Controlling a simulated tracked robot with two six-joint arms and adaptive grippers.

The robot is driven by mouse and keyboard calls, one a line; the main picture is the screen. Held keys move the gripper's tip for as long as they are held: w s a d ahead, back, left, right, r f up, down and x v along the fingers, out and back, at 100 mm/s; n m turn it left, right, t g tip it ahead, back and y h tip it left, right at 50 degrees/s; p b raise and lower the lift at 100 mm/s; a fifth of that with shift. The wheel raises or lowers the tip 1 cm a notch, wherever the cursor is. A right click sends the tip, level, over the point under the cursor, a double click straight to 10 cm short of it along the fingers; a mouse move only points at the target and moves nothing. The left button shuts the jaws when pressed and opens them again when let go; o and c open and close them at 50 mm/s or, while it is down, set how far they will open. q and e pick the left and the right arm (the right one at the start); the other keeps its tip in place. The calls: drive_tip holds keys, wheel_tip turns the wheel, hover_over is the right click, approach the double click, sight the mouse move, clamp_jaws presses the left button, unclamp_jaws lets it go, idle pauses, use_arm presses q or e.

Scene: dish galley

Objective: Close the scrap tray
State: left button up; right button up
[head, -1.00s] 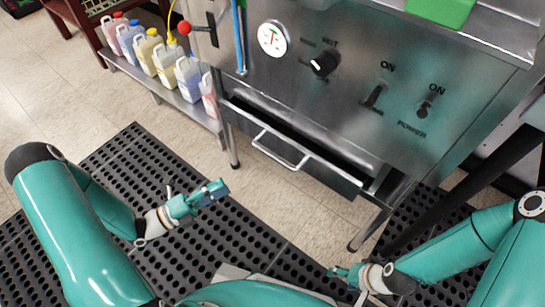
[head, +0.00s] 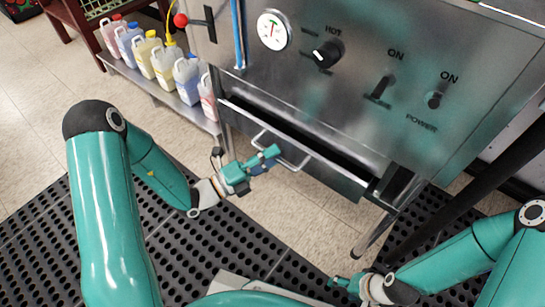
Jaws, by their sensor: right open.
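The scrap tray (head: 335,176) is a steel drawer under the machine's control panel. It stands partly pulled out, with a dark gap showing behind its front. Its bar handle (head: 296,167) is on the drawer front. My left gripper (head: 268,160) is just in front of the handle and overlaps part of it in the head view. I cannot tell whether it touches the handle or whether its fingers are apart. My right gripper (head: 338,282) is open and empty, low in the view, below and apart from the tray.
The steel panel above carries a gauge (head: 273,30), a black knob (head: 327,53) and switches (head: 382,86). Several jugs (head: 163,62) stand on a low shelf at the left. A machine leg (head: 372,236) stands below the tray's right end.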

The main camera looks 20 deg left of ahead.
use_arm(q)
drive_tip(key=shift+w+d+r, duration=0.1)
drive_tip(key=shift+w+d, duration=0.15)
drive_tip(key=shift+c, duration=0.3)
clamp_jaws()
